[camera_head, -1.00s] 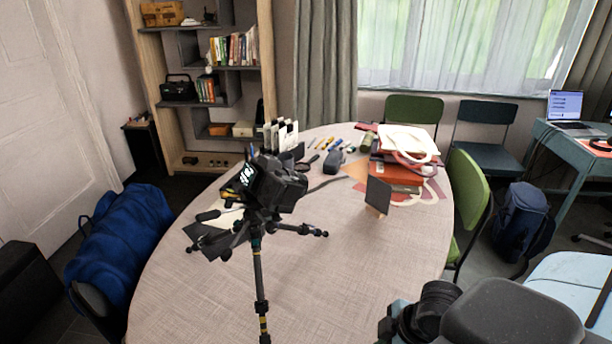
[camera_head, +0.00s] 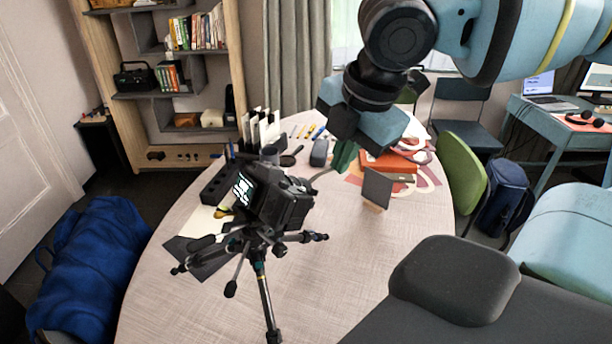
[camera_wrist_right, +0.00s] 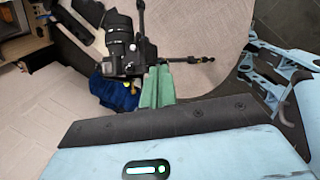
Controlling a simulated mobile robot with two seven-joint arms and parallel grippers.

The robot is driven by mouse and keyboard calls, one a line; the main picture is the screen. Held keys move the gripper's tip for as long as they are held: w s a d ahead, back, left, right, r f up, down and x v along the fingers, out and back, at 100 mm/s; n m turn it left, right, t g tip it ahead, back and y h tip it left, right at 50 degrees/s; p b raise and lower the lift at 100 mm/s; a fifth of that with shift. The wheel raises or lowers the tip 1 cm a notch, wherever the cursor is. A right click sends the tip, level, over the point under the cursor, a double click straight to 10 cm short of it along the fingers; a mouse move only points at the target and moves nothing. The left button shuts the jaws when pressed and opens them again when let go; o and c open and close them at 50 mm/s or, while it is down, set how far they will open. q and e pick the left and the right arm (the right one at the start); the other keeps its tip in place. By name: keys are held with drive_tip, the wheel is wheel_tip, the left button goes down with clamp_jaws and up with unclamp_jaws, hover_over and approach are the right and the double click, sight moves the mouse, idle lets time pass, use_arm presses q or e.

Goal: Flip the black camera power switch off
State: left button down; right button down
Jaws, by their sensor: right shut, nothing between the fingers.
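The black camera (camera_head: 278,203) sits on a tripod (camera_head: 265,295) over the round table (camera_head: 190,260), its lit screen facing the left of the head view. My right gripper (camera_head: 343,157) has come in from the upper right, with shut, empty green fingers to the right of the camera. In the right wrist view its fingertips (camera_wrist_right: 155,72) are close beside the camera body; I cannot tell whether they touch. My left gripper is not in view.
A small dark panel on a stand (camera_head: 376,187) and red books (camera_head: 390,163) are right of the camera. White upright holders (camera_head: 262,130) stand behind it. A blue bag (camera_head: 88,260) lies at the left.

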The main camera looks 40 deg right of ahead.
sight(312, 192)
drive_tip(key=shift+a+r, duration=0.2)
drive_tip(key=shift+r, duration=0.25)
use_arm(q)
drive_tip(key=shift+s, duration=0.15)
use_arm(e)
drive_tip(key=shift+s, duration=0.15)
